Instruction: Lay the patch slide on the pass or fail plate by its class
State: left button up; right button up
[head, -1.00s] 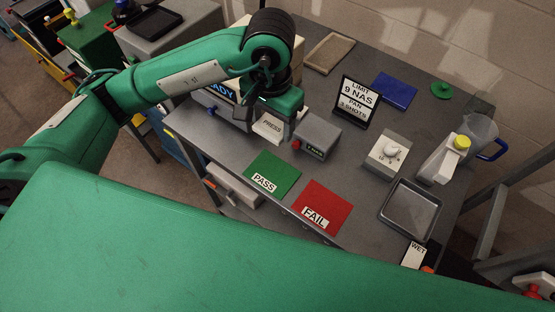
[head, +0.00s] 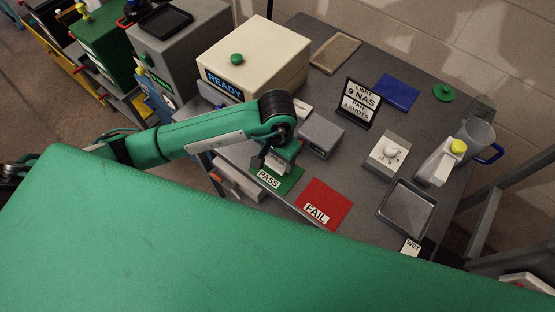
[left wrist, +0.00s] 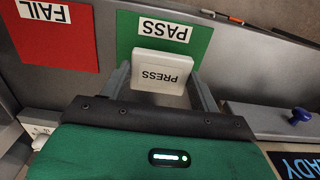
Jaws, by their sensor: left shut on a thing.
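My left gripper (head: 271,163) is shut on a white block marked PRESS, which I take to be the patch slide (left wrist: 160,72). In the left wrist view the slide sits between the two fingers, overlapping the near part of the green PASS plate (left wrist: 190,32). In the head view the gripper points down over the PASS plate (head: 290,184) and hides most of the slide. I cannot tell whether the slide touches the plate. The red FAIL plate (head: 325,203) lies bare to the right. My right gripper is not in view.
A cream box (head: 255,55) marked READY stands behind the arm. A small grey box (head: 320,135) stands close behind the plates. A sign (head: 362,100) reads LIMIT 9 NAS.

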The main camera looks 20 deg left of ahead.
aim_at(278, 161)
pick_arm(q)
notch_tip(278, 161, down, 3)
jog(key=shift+s+f+p, duration=0.1)
jog(key=shift+p, duration=0.4)
jog(key=shift+f, duration=0.2)
jog(key=o, duration=1)
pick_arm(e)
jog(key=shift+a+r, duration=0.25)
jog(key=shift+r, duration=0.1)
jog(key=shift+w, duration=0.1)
pick_arm(q)
jog(key=shift+r, duration=0.1)
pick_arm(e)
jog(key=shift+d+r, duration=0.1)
